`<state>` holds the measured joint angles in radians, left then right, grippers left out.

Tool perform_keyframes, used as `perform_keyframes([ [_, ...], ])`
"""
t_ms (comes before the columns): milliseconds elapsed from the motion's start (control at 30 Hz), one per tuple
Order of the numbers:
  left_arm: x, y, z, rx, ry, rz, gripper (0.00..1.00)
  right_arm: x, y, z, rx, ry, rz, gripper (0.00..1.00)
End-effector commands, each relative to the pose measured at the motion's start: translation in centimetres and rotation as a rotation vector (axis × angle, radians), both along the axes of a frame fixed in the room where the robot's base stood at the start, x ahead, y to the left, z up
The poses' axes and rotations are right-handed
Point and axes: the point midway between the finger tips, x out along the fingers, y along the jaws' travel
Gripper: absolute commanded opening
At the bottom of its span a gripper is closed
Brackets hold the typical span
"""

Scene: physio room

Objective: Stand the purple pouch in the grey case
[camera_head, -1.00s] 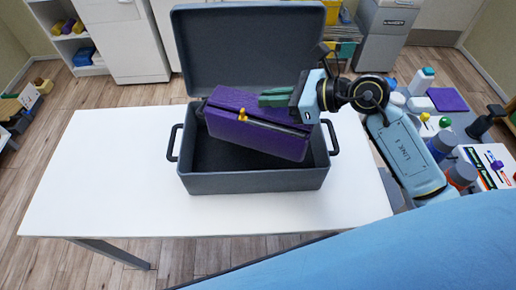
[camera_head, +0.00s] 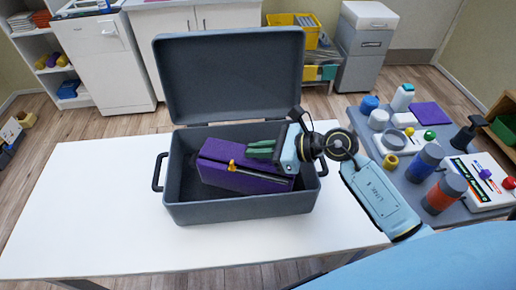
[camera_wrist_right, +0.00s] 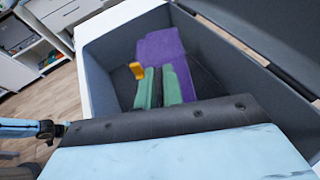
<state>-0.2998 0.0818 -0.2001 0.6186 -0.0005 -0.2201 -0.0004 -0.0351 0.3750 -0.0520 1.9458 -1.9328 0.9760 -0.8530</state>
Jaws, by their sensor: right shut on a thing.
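The purple pouch (camera_head: 218,175) with a yellow zip pull is down inside the open grey case (camera_head: 240,212), tilted, its right end lower in the head view. The case stands on a white table with its lid up at the back. My right gripper (camera_head: 262,149) has its green fingers over the pouch's upper side and is shut on it. In the right wrist view the pouch (camera_wrist_right: 160,47) lies beyond the green fingers (camera_wrist_right: 158,88), within the case walls (camera_wrist_right: 110,52). Whether the pouch touches the case floor is hidden.
The white table (camera_head: 85,215) is bare left of the case. A grey side table (camera_head: 415,195) at right holds bottles, tubs, a purple cloth and a white box. A yellow crate (camera_head: 293,28) is behind. A blue surface (camera_head: 430,265) fills the lower right.

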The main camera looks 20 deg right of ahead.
Motion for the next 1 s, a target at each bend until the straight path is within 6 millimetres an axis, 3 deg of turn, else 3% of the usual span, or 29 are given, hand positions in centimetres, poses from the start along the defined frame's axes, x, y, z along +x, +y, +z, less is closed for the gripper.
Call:
perform_keyframes([
  [33, 0.0, 0.1, -0.2, 0.001, 0.001, -0.001, 0.31, 0.0, 0.0, -0.2, 0.001, -0.002, 0.000, 0.00],
  [100, 0.0, 0.3, -0.2, 0.004, 0.000, -0.002, 0.31, 0.0, 0.0, -0.2, 0.000, 0.000, 0.000, 0.15],
  [233, 0.0, 0.6, -0.1, 0.008, 0.000, -0.002, 0.31, 0.0, 0.0, -0.2, 0.001, 0.001, 0.000, 0.30],
  [600, 0.0, 0.7, 0.3, 0.009, 0.000, -0.002, 0.31, 0.0, 0.0, 0.4, 0.001, 0.001, 0.000, 0.30],
  [1000, 0.0, -0.3, 0.0, -0.004, 0.000, 0.003, 0.31, -4.7, -5.9, 3.0, -0.005, 0.003, -0.001, 0.30],
])
